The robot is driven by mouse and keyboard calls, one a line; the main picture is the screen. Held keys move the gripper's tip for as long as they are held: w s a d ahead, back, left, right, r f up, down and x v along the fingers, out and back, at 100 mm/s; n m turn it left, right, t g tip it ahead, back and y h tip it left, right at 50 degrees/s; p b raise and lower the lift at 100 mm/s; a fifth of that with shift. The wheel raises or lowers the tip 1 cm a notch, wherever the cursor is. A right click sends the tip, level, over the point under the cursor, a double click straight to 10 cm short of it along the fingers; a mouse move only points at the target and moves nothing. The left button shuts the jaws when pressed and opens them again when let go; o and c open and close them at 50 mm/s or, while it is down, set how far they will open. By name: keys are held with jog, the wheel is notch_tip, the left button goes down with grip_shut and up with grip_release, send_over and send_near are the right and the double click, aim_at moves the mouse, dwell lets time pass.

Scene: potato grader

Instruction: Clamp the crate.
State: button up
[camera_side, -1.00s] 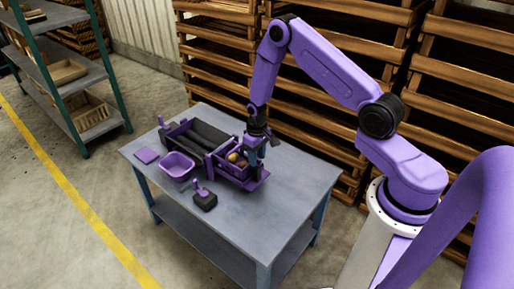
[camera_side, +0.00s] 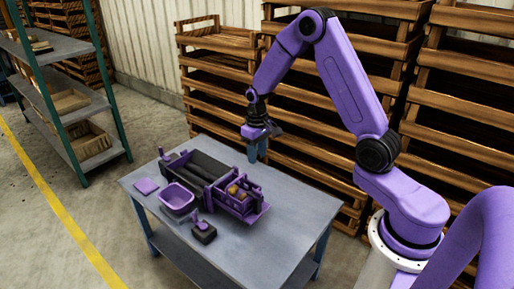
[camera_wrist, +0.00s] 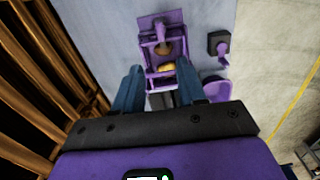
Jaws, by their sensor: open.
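The purple crate (camera_side: 251,213) is at the right end of the grader (camera_side: 207,168) on the table, with yellow-brown potatoes (camera_side: 234,190) showing in it. In the wrist view the purple frame of the crate (camera_wrist: 178,72) shows beyond my fingers, with potatoes inside. My gripper (camera_side: 258,152) hangs in the air above and behind the crate, apart from it. In the wrist view its blue fingers (camera_wrist: 160,90) are spread with nothing between them. I cannot make out for certain which part is the clamp or how it stands.
A purple tub (camera_side: 177,198) and a black block with a purple handle (camera_side: 203,232) stand in front of the grader. A flat purple piece (camera_side: 146,186) lies at the left. The table (camera_side: 285,215) is bare at right. Wooden crates (camera_side: 300,150) are stacked close behind.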

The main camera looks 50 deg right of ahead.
jog(key=shift+r, duration=0.95)
jog(key=s+a+r+n, duration=0.7)
jog(key=s+a+r, duration=0.1)
jog(key=s+a, duration=0.6)
jog(key=s+r+n, duration=0.1)
jog(key=s+n, duration=0.2)
jog(key=s, duration=0.5)
jog(key=s+r+n, duration=0.2)
jog(key=s, duration=0.7)
jog(key=shift+s+r+n, duration=0.25)
jog(key=shift+n, duration=0.15)
